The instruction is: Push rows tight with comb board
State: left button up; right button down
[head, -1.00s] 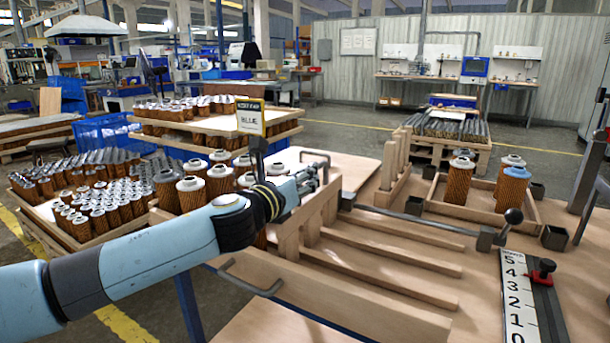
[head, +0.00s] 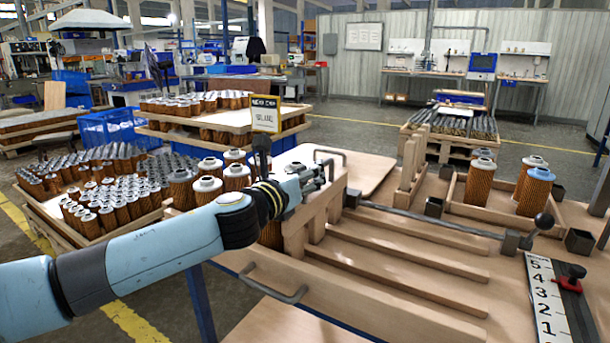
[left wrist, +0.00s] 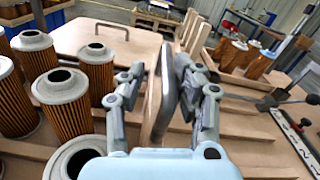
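My left gripper (head: 318,172) is at the top of the wooden comb board (head: 322,212), which stands upright across the rails of the bench. In the left wrist view, the fingers of the left gripper (left wrist: 162,85) close on both sides of the upright wooden piece of the comb board (left wrist: 153,100). Brown pleated filter cartridges with pale ring tops (head: 208,192) stand left of the board. Several show close up in the left wrist view (left wrist: 62,100). Their lower parts and those behind my arm are partly hidden. My right gripper is not in view.
Long wooden rails (head: 400,262) run across the bench with bare channels between them. A metal rod with a black knob (head: 543,221) crosses behind. A tray (head: 480,212) with a few cartridges, one blue-topped, and a number scale (head: 545,300) are at right. A sign (head: 265,114) stands behind my arm.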

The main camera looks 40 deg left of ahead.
pick_arm(q)
jog(key=shift+s+d, duration=0.1)
jog(key=shift+s, duration=0.1)
jog(key=v, duration=1.1)
jog(key=shift+s, duration=0.3)
